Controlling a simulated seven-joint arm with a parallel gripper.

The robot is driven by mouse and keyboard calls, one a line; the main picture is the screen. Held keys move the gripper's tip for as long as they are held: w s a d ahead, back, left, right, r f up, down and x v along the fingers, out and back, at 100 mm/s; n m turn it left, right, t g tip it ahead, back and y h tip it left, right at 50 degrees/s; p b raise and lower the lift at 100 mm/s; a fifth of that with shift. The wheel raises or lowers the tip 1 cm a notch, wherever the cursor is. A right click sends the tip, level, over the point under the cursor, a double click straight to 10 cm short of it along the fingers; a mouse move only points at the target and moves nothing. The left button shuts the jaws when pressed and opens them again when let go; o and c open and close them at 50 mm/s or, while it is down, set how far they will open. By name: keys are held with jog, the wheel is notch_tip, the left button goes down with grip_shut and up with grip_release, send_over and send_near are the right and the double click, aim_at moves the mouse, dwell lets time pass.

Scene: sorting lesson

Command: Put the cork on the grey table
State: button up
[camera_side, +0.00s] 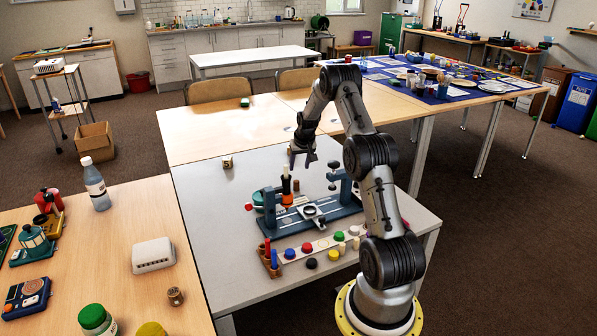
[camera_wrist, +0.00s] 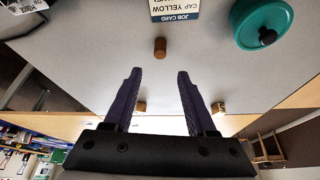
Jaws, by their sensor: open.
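A small brown cylinder that looks like the cork (camera_wrist: 160,47) stands upright on the grey table (camera_wrist: 95,45) in the wrist view. It seems to be the small brown piece (camera_side: 296,185) below my gripper in the side view. My gripper (camera_side: 302,158) is above the grey table (camera_side: 205,205), with its purple fingers apart and nothing between them. In the wrist view the cork is beyond the open fingertips (camera_wrist: 158,72), roughly centred between them and not touched.
A blue fixture (camera_side: 345,208) with an upright black-and-orange tool (camera_side: 287,190) stands close to my gripper. A teal wheel (camera_wrist: 262,20) and a job card (camera_wrist: 175,8) are near the cork. A numbered wooden cube (camera_side: 227,162) sits farther left, with clear grey surface around it.

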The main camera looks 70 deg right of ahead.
jog(key=w+a+r+n+t, duration=0.1)
jog(key=w+a+r+n, duration=0.3)
jog(key=a+r, duration=1)
jog(key=s+a+r+n+t+y, duration=0.1)
jog(key=a+r, duration=0.3)
jog(key=a, duration=0.4)
jog(key=a+r, duration=0.3)
jog(key=a, duration=0.6)
jog(key=s+a+r+n+y, duration=0.25)
jog(key=s+a, duration=0.55)
jog(key=a, duration=0.4)
jog(key=s+a+f+n, duration=0.1)
jog(key=s+a+n, duration=0.1)
jog(key=s+a, duration=0.2)
jog(key=s+a+n+t, duration=0.1)
jog(key=s+a, duration=0.3)
jog(key=s, duration=0.4)
jog(key=shift+s+f+n, duration=0.25)
jog(key=shift+f+n, duration=0.1)
